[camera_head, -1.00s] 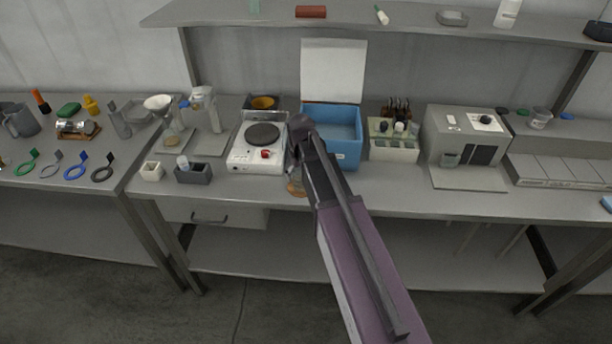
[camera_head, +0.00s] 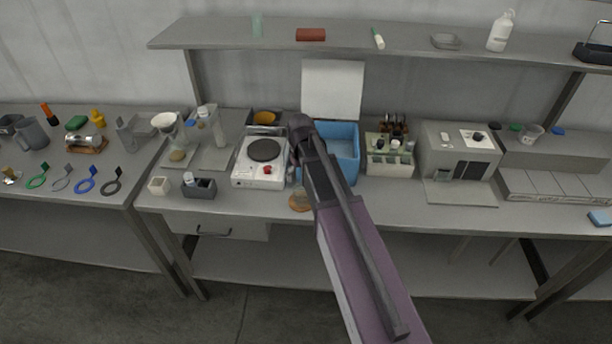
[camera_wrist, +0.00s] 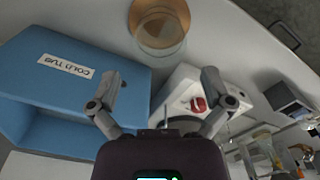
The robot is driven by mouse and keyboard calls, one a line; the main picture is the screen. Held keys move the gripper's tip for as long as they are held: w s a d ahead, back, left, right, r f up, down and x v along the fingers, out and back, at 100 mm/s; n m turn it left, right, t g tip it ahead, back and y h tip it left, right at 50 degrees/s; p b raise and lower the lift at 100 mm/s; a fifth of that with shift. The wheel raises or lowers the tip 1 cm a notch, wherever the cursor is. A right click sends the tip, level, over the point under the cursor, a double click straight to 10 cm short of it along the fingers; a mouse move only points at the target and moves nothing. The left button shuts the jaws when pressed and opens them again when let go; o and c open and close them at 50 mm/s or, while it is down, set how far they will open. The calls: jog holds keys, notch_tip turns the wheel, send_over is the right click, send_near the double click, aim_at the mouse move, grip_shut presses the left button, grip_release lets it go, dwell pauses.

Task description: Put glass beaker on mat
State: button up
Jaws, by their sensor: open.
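The mat is a round brown disc (camera_head: 299,203) at the bench's front edge, left of my arm. It also shows at the top of the wrist view (camera_wrist: 137,18). The clear glass beaker (camera_wrist: 162,46) overlaps the mat in the wrist view and appears to stand upright on it; its clear wall makes the exact contact hard to judge. In the head view my arm and the small scale make the beaker hard to make out. My gripper (camera_wrist: 163,88) is open and empty, its fingers apart from the beaker and mat. The fingertips are hidden in the head view.
The blue cold tub (camera_head: 343,142) with a raised white lid stands beside my gripper. A white hotplate (camera_head: 247,176) with a red knob is left of it. A bottle rack (camera_head: 390,168) and a grey machine (camera_head: 455,160) stand to the right. A shelf (camera_head: 350,38) overhangs the back.

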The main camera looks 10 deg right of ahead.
jog(key=shift+r+p, duration=1.85)
jog(key=shift+r, duration=0.35)
jog(key=shift+s, duration=0.15)
jog(key=s+d+m, duration=0.1)
jog(key=s+m, duration=0.1)
jog(key=s, duration=1.3)
jog(key=shift+s+d, duration=0.2)
